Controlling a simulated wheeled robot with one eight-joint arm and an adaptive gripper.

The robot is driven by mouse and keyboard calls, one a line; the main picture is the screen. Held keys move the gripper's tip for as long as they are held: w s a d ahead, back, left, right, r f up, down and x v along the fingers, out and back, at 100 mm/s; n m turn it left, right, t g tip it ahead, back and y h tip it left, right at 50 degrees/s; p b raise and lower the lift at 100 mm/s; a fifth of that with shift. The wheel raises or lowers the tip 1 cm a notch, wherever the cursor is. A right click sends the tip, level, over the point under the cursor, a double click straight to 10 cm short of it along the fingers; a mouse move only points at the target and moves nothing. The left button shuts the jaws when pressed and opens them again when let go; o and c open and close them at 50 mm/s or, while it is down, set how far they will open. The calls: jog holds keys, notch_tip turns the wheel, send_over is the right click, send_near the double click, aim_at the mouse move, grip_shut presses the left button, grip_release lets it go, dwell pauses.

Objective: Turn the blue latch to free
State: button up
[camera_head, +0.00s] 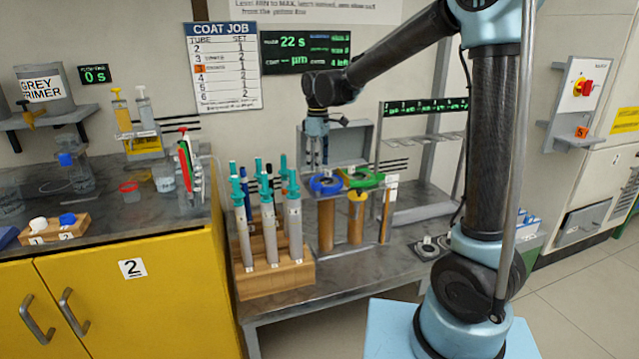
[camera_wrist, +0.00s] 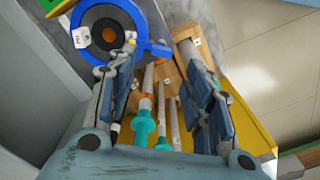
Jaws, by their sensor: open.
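The blue latch (camera_head: 326,184) is a blue ring on top of a brown upright column at the middle of the bench. In the wrist view the blue ring (camera_wrist: 143,22) surrounds a dark round centre and carries a white tag. A short blue lever (camera_wrist: 160,49) sticks out from its right side. My gripper (camera_head: 317,163) points down just above the latch, and its open fingers (camera_wrist: 160,58) show in the wrist view with nothing held. The left finger overlaps the ring's lower edge; the lever lies near the gap. I cannot tell whether they touch.
A wooden rack (camera_head: 272,277) of teal-topped syringes stands at the left. A metal stand (camera_head: 422,140) is behind to the right. The floor at the right is clear.

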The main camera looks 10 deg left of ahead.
aim_at(318, 183)
notch_tip(318, 183, down, 8)
jog(key=shift+r, duration=0.15)
dwell(0.4)
jog(key=c, duration=1)
